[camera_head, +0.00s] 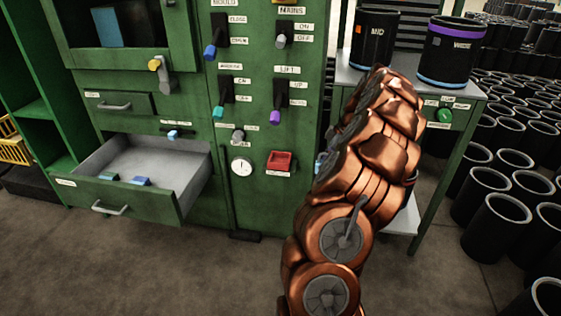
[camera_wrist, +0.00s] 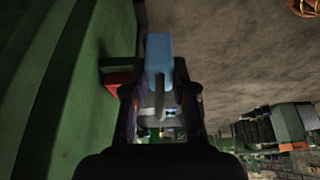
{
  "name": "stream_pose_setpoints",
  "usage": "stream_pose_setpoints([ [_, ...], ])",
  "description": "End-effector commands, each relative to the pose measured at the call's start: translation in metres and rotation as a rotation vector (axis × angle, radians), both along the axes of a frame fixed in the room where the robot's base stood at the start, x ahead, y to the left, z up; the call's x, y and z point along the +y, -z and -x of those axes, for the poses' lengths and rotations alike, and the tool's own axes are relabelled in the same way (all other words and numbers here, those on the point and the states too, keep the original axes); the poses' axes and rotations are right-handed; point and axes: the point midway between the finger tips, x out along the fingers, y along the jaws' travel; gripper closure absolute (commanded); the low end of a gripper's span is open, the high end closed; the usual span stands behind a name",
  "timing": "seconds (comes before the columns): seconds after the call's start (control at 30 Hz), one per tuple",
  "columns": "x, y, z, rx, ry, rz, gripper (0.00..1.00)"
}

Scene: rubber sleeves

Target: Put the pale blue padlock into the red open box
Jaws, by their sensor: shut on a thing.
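The pale blue padlock (camera_wrist: 159,52) is between the fingers of my gripper (camera_wrist: 160,92) in the wrist view. Its blue body sticks out beyond the fingertips, with a grey part nearer the palm. The red open box (camera_head: 281,161) is fixed to the front of the green cabinet in the head view. It also shows in the wrist view (camera_wrist: 117,80), just left of the gripper and partly hidden by the left finger. The padlock is apart from the box in that picture. In the head view my copper arm hides the gripper; a small blue patch shows at its left edge.
The green cabinet (camera_head: 255,205) has levers, a gauge (camera_head: 241,166) and an open drawer (camera_head: 150,165) holding small blue things. A side table (camera_head: 460,92) at right bears two black sleeves. Many black sleeves stand on the floor at right. The floor in front is clear.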

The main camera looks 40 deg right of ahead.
Motion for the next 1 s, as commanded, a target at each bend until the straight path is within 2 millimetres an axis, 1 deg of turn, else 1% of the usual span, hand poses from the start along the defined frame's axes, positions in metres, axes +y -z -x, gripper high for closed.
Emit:
stream_pose_setpoints([
  [0.3, 0.008, 0.004, -0.064, 0.001, -0.003, 0.006, 1.00],
  [0.5, 0.013, 0.003, -0.102, -0.001, -0.003, 0.007, 1.00],
  [0.8, 0.018, 0.003, -0.142, 0.000, -0.001, 0.004, 1.00],
  [1.0, 0.021, 0.001, -0.162, -0.001, 0.000, 0.005, 1.00],
])
